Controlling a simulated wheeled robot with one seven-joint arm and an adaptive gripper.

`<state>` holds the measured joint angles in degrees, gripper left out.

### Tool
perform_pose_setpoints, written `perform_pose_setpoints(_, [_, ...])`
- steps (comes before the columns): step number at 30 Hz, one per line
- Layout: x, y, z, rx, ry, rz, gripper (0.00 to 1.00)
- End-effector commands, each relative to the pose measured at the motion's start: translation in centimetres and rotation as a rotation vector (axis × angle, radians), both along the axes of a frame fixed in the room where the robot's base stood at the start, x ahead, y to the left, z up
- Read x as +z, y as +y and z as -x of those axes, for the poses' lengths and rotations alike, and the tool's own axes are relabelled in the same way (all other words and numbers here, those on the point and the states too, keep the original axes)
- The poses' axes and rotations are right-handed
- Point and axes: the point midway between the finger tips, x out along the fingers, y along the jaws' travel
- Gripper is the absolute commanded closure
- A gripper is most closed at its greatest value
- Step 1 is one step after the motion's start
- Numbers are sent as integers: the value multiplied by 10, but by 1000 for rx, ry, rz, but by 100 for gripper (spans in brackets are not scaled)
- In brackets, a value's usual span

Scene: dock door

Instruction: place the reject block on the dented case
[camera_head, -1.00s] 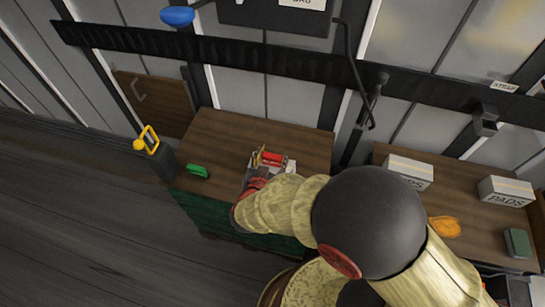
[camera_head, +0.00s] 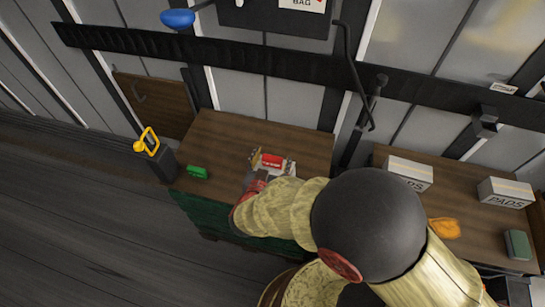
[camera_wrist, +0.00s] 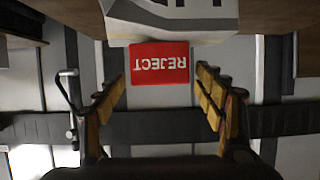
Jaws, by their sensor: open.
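The reject block (camera_wrist: 160,63) is red with white lettering, upside down in the wrist view. It rests against a white case (camera_wrist: 172,22), which in that inverted view lies above it, so the block appears to sit on the case's top. The block also shows in the head view (camera_head: 272,161) over the left table. My gripper (camera_wrist: 162,80) is open, with a tan finger on each side of the block and a gap between each finger and the block. In the head view my gripper (camera_head: 272,164) and arm hide most of the white case, and no dent can be made out.
The left wooden table (camera_head: 215,135) holds a green object (camera_head: 198,172). A dark post with a yellow handle (camera_head: 150,140) stands at its left. The right table (camera_head: 455,190) holds two PADS boxes (camera_head: 507,191), an orange cloth (camera_head: 444,227) and a green box (camera_head: 517,243).

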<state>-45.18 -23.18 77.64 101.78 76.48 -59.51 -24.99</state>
Motion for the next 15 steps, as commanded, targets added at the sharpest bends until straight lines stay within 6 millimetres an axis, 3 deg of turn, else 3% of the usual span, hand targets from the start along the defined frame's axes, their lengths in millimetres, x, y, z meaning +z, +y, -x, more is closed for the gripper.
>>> perform_pose_setpoints(15, [36,28,76,5,0,2,30])
